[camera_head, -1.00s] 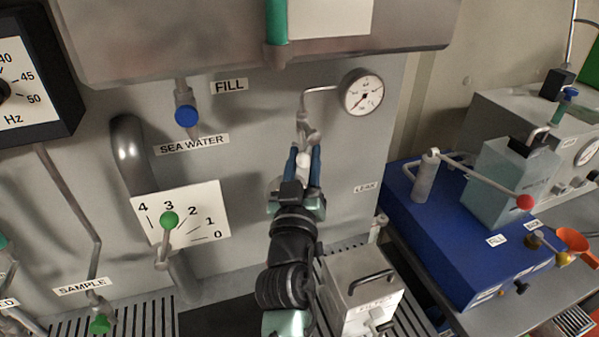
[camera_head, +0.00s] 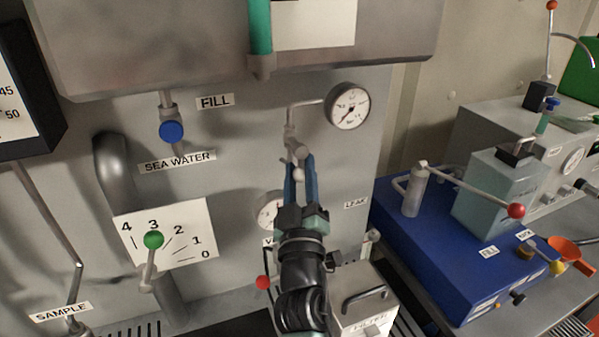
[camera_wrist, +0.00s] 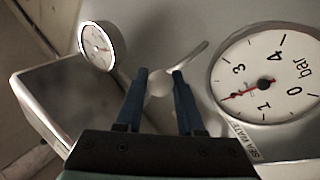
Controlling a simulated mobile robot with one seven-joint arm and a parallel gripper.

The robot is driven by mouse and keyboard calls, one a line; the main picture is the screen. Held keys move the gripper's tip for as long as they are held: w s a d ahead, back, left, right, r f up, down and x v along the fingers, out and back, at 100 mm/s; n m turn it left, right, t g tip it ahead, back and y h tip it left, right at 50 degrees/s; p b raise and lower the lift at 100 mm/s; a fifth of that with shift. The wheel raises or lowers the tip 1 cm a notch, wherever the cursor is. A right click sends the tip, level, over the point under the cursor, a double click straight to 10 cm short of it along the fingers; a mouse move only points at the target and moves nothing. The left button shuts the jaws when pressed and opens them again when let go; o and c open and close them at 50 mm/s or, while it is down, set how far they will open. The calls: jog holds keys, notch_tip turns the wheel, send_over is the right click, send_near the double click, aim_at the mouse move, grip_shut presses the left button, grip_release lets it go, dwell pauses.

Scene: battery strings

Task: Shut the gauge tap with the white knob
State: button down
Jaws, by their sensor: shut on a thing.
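The white knob (camera_head: 299,174) is on the gauge tap (camera_head: 290,146), which sits on the pipe below a small round gauge (camera_head: 348,106) on the grey panel. My gripper (camera_head: 300,166) reaches up from below, its two blue fingers on either side of the knob and shut on it. In the wrist view the knob (camera_wrist: 160,84) is between the fingertips (camera_wrist: 160,73), with a pale lever running up to the right. The fingers partly hide the knob and lever in the head view, so the lever's exact angle is hard to tell there.
A second gauge (camera_head: 268,210) is partly hidden behind my gripper. A red knob (camera_head: 263,282) is below it. The green-knobbed lever (camera_head: 153,240) and blue tap (camera_head: 171,131) are to the left. A blue unit (camera_head: 440,240) with a red-ended handle is at right.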

jog(key=c, duration=0.5)
grip_release()
jog(key=shift+d, duration=0.1)
jog(key=shift+c, duration=0.2)
jog(key=v, duration=1.3)
jog(key=shift+b, duration=0.35)
jog(key=shift+f, duration=0.1)
